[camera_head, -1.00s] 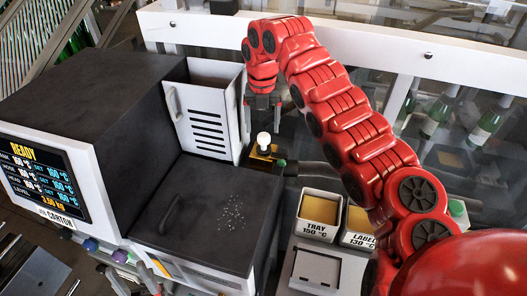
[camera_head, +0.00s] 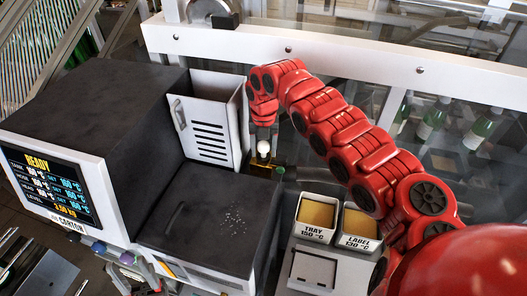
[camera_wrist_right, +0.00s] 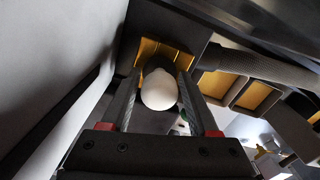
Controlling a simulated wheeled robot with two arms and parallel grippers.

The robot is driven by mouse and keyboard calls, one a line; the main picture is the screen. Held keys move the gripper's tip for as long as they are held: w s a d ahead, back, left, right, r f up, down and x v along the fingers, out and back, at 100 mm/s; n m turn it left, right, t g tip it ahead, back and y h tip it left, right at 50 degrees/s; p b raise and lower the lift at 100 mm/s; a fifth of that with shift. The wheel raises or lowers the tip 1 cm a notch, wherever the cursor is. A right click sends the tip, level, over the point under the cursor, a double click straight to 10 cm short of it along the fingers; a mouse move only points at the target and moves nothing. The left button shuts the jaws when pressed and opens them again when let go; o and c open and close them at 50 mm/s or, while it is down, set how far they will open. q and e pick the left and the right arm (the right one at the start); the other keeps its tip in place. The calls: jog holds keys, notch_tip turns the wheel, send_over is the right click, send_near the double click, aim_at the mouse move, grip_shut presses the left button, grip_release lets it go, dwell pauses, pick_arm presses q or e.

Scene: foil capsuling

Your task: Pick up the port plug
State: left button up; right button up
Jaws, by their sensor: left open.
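The port plug (camera_head: 263,149) is a white round knob on a small dark and yellow block beside the black machine. My right gripper (camera_head: 263,139) is directly above it with its fingers pointing down. In the right wrist view, the white plug (camera_wrist_right: 159,90) lies between the two fingers of the right gripper (camera_wrist_right: 160,88). Narrow gaps seem to show beside it, so the fingers look open around it; contact is hard to tell. The plug's lower part is hidden. My left gripper (camera_head: 135,283) shows only partly at the lower left edge, away from the plug, and is open.
The black machine (camera_head: 205,215) and its white slotted panel (camera_head: 208,125) stand close left of the right gripper. Two wax pots, TRAY (camera_head: 317,214) and LABEL (camera_head: 359,226), sit to the right. A white rail (camera_head: 350,62) with glass runs behind.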

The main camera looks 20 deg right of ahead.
grip_shut()
jog(key=shift+r, duration=0.15)
